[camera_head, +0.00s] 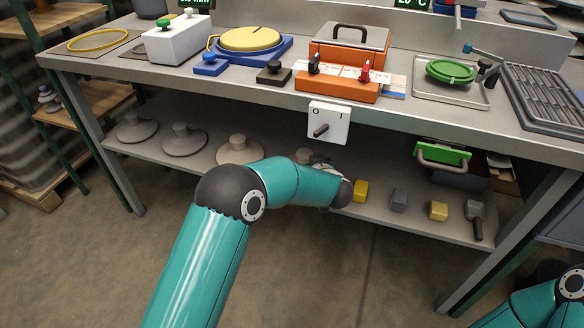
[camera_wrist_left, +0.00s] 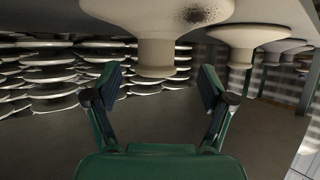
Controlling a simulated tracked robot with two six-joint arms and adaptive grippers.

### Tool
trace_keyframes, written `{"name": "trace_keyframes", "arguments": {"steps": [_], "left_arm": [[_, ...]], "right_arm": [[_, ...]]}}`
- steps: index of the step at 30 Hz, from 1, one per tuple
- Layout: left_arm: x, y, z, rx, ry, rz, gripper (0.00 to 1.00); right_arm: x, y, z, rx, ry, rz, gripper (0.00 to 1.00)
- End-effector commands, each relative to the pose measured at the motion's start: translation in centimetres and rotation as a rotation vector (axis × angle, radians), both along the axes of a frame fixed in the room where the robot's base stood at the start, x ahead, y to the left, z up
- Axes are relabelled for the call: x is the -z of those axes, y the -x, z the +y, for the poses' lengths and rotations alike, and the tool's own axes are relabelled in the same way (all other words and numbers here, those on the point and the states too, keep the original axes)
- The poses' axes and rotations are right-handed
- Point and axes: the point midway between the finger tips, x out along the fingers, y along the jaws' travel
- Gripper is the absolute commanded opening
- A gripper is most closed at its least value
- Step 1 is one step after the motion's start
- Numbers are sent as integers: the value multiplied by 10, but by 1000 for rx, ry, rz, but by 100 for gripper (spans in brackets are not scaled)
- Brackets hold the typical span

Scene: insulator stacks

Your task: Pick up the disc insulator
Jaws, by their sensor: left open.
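Several disc insulators, each a wide disc with a short round knob, stand in a row on the lower shelf in the head view. Two are grey, the far left one (camera_head: 137,129) and the one beside it (camera_head: 184,141); a beige one (camera_head: 238,151) follows. Another (camera_head: 303,156) is mostly hidden behind my left arm. In the left wrist view, which looks upside down, the nearest insulator (camera_wrist_left: 155,45) has a dark speckled patch on its disc. My left gripper (camera_wrist_left: 160,78) is open, its fingers apart on either side of that knob. My right gripper is out of view.
Other insulators (camera_wrist_left: 245,38) stand nearby; stacked discs (camera_wrist_left: 50,75) fill the background.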

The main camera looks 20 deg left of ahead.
Motion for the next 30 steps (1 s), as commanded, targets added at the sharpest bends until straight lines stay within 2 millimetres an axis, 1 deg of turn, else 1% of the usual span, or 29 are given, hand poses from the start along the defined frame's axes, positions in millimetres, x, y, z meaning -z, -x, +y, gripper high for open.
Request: {"name": "trace_keyframes", "arguments": {"steps": [4,9,12,16,22,29,30], "left_arm": [[8,-10,4,0,2,-1,82],[17,-29,12,-2,1,-1,82],[21,-38,18,-2,1,-1,82],[21,-43,21,0,1,0,82],[21,-43,21,0,1,1,82],[21,-42,21,0,1,0,44],[21,-42,21,0,1,0,37]], "right_arm": [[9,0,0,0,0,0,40],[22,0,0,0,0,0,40],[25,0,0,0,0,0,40],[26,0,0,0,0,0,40],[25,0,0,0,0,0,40],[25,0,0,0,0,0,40],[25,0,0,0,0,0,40]]}}
